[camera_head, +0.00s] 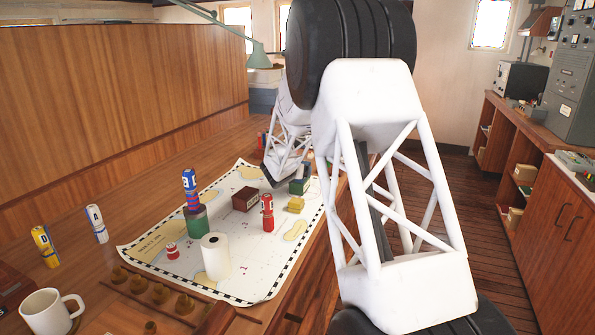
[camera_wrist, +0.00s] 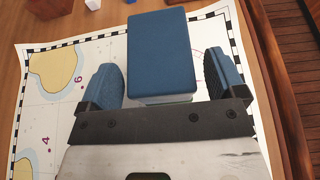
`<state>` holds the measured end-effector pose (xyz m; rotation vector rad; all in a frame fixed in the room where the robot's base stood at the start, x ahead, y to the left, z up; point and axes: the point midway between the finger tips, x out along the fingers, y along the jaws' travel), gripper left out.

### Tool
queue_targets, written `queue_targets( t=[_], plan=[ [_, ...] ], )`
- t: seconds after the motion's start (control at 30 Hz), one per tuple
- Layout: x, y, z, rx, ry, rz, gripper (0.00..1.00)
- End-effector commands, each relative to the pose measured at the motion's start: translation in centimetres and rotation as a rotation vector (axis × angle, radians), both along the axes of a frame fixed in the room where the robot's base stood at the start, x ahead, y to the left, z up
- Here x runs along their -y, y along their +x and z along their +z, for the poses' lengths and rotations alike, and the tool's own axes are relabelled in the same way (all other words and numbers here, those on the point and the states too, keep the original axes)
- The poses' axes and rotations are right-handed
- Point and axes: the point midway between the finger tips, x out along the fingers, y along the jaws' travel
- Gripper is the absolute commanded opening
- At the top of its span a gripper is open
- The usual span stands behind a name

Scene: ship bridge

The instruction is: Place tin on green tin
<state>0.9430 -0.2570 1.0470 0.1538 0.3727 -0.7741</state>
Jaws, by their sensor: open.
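A green round tin (camera_head: 196,222) stands on the chart, with a blue-and-red can marked with a letter (camera_head: 191,187) upright on it. A dark green box-shaped tin (camera_head: 299,187) sits at the chart's far right, partly hidden by my arm. In the wrist view, a blue-topped block (camera_wrist: 157,55) with a paler lower edge lies between the fingers of my gripper (camera_wrist: 163,85). The gripper is open, with a gap on each side of the block. I cannot tell for sure whether this block is the green box-shaped tin.
Cans marked A (camera_head: 96,224) and D (camera_head: 45,246) and a mug (camera_head: 48,311) stand left.

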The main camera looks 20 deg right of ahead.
Motion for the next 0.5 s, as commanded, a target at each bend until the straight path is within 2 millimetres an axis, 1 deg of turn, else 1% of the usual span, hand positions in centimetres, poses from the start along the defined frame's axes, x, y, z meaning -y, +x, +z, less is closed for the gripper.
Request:
queue_targets(
  t=[0.5],
  plan=[
    [-4.0,-4.0,2.4,0.001,0.000,0.000,0.89]
  ],
)
